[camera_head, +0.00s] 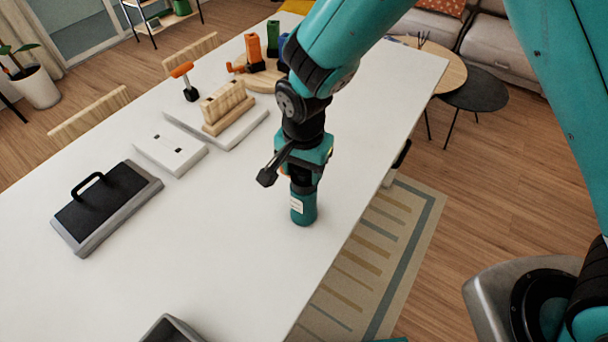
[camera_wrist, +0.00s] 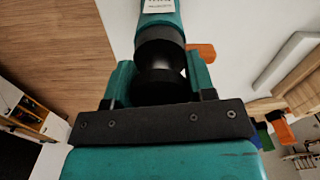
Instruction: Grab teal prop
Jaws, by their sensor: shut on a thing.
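The teal prop (camera_head: 303,207) is a bottle-like cylinder with a white label and a dark upper part. It is upright near the right edge of the white table, and I cannot tell whether its base touches the top. My gripper (camera_head: 304,172) points down over it and is shut around its dark part. In the wrist view the teal prop (camera_wrist: 157,22) extends away between the two teal fingers of my gripper (camera_wrist: 160,80). The fingers partly hide the dark part. A small orange piece (camera_wrist: 203,50) shows beside the right finger.
The white table (camera_head: 220,270) holds a dark tray with a handle (camera_head: 107,208), a white box (camera_head: 170,150) and a wooden slotted rack (camera_head: 228,108). Orange, green and blue items stand on a round wooden board at the back. The table's front middle is clear.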

